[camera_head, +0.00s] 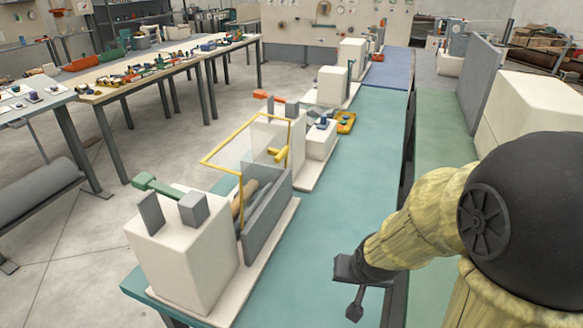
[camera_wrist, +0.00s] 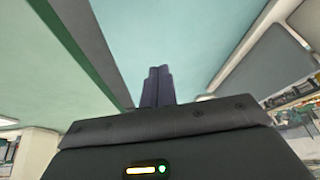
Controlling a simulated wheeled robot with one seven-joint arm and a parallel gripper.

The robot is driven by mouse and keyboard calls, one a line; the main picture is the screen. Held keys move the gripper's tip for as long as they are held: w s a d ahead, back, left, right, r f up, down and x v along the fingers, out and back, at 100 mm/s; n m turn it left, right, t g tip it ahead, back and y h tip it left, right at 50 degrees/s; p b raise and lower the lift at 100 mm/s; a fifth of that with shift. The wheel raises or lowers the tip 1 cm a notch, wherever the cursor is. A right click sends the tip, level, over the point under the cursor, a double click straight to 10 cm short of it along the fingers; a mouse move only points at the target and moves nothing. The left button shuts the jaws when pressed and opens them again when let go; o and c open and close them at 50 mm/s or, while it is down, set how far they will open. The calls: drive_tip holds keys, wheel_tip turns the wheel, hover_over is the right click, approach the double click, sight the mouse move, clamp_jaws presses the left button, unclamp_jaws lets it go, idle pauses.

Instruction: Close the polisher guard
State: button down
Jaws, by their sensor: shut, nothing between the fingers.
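The polisher guard (camera_head: 239,127) is a clear pane in a yellow frame in the head view. It stands raised above the polisher, between two white blocks (camera_head: 181,245), and leans to the left. A yellow handle-like part (camera_head: 281,153) shows by its far post. Under it are a tan roller, partly hidden, and a grey panel (camera_head: 267,213) on the right side. My gripper (camera_head: 355,308) is well right of the polisher, over the right side of the teal bench. The wrist view shows its dark fingers (camera_wrist: 158,84) together and empty. The guard is not seen in the wrist view.
The teal bench (camera_head: 335,200) is clear between my arm and the polisher. Behind the guard are a smaller white machine (camera_head: 318,140) and a yellow item (camera_head: 346,122). A green lever (camera_head: 160,187) sticks out over the near white block. Tables with tools (camera_head: 140,75) stand at left.

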drive_tip(key=w+a+r+m+t+y, duration=0.1)
drive_tip(key=w+a+m+t+y, duration=0.35)
drive_tip(key=w, duration=0.75)
wheel_tip(320, 180, up, 7)
drive_tip(key=w+a+m+t+y+b, duration=0.1)
drive_tip(key=w+a+m+t+y, duration=0.1)
drive_tip(key=m+t, duration=0.9)
drive_tip(key=shift+a+m, duration=0.3)
drive_tip(key=shift+m, duration=0.05)
drive_tip(key=shift+r+y, duration=0.15)
drive_tip(key=shift+y, duration=0.1)
drive_tip(key=s+a+p+x, duration=0.1)
drive_tip(key=p+x, duration=0.3)
drive_tip(key=x, duration=0.8)
drive_tip(key=shift+w+a+r, duration=0.25)
drive_tip(key=shift+a+r, duration=0.25)
drive_tip(key=shift+a, duration=0.4)
